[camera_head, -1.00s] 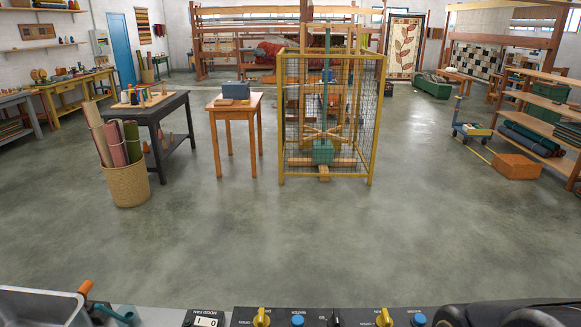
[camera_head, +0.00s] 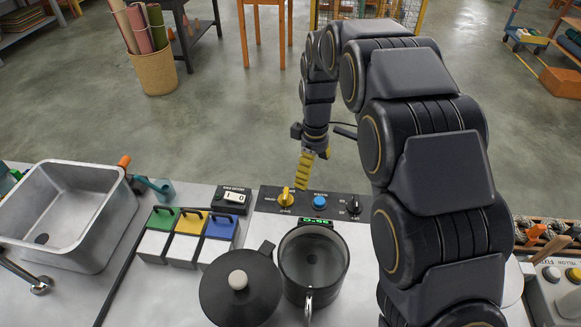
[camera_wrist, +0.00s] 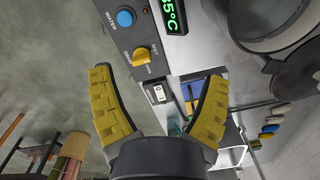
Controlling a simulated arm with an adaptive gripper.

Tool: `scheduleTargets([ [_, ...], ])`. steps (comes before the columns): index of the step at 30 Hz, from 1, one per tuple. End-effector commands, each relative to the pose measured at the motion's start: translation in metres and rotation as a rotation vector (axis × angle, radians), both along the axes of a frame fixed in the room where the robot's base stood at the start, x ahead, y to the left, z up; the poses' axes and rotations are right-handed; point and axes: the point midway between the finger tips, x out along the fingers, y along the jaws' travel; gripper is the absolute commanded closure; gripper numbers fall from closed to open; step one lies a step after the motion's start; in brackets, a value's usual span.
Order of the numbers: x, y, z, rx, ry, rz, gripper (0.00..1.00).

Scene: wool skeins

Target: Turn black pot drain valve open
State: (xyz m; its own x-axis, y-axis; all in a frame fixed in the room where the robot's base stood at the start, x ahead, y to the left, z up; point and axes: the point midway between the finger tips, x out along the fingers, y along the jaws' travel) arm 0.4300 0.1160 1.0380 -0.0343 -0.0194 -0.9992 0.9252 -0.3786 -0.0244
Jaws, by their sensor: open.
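The black pot (camera_head: 287,281) stands open on the worktop with liquid in it. A small chrome part (camera_head: 308,303), which looks like the drain valve, sits at its near side; how its lever is set is too small to tell. The pot is partly in view at the top right of the wrist view (camera_wrist: 255,47). My gripper (camera_head: 302,183) is beyond the pot, by the control panel's yellow knob (camera_head: 286,197). In the wrist view my gripper (camera_wrist: 160,78) has its yellow fingers spread and empty, with the knob (camera_wrist: 142,57) ahead of them.
A black lid (camera_head: 240,292) with a pale knob lies left of the pot. Small bins with green, yellow and blue lids (camera_head: 188,222) and a metal sink (camera_head: 65,215) are further left. The control panel (camera_head: 335,205) runs behind the pot. My arm covers the right side.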

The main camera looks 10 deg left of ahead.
Motion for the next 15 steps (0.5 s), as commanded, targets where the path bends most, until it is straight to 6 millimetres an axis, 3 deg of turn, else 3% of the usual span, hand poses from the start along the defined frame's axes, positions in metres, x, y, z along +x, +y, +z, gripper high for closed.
scheduleTargets([
  [3,0.027,0.028,-0.036,0.009,-0.005,0.16,0.23],
  [7,0.046,0.05,-0.064,0.018,-0.018,0.293,0.23],
  [15,0.057,0.066,-0.087,0.026,-0.029,0.392,0.23],
])
